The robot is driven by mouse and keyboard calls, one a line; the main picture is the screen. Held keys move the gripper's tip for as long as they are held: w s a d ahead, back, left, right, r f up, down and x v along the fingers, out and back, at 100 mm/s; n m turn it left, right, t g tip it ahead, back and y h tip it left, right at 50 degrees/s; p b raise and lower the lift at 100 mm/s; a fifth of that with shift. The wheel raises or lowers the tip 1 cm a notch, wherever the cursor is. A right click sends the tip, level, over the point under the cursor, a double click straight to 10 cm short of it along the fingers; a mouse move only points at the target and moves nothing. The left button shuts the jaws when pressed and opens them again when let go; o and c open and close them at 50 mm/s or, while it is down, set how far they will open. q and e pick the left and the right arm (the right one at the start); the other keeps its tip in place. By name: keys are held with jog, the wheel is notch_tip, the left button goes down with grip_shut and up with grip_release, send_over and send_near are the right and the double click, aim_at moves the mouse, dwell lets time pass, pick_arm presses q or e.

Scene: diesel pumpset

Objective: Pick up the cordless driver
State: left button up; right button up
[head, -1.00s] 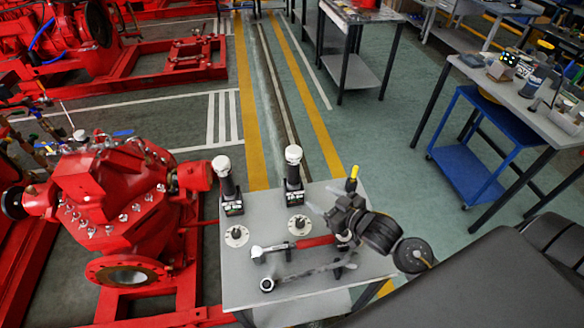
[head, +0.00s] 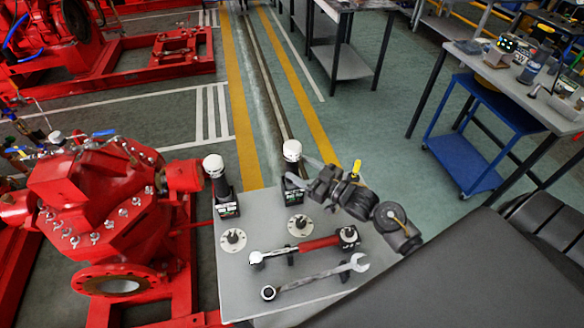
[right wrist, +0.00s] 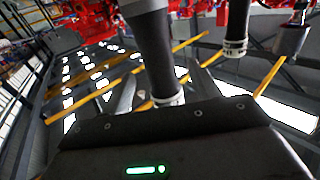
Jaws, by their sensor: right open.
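Two similar cordless drivers with white rounded tops, black bodies and black bases stand upright on the grey table (head: 235,290). One driver (head: 217,188) is at the table's left back corner, the other (head: 291,150) further right at the back edge. My right gripper (head: 304,171) is open at the right-hand driver, reaching in from the right. Its pale fingers are level with the body, below the white top; I cannot tell whether they touch it. In the right wrist view a dark tapered body (right wrist: 152,50) rises close in front of the gripper. My left gripper is not in view.
A red-handled torque wrench (head: 310,244), an open-ended wrench (head: 315,278) and two round flanges (head: 233,239) (head: 298,225) lie on the table. A red pump (head: 100,215) stands close on the left. A blue cart (head: 470,165) and workbench are at the right.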

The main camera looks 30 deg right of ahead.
aim_at(287, 160)
jog(key=shift+w+a, duration=0.15)
jog(key=shift+w, duration=0.15)
jog(key=shift+w+r, duration=0.15)
jog(key=p+x, duration=0.2)
jog(key=x, duration=0.2)
jog(key=shift+w+a+r+p, duration=0.1)
jog(key=shift+w+r+p, duration=0.05)
jog(key=shift+w+p, duration=0.15)
jog(key=shift+w+a, duration=0.1)
jog(key=shift+w, duration=0.05)
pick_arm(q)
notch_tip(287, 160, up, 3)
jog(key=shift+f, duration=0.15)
pick_arm(e)
jog(key=shift+c, duration=0.4)
grip_shut()
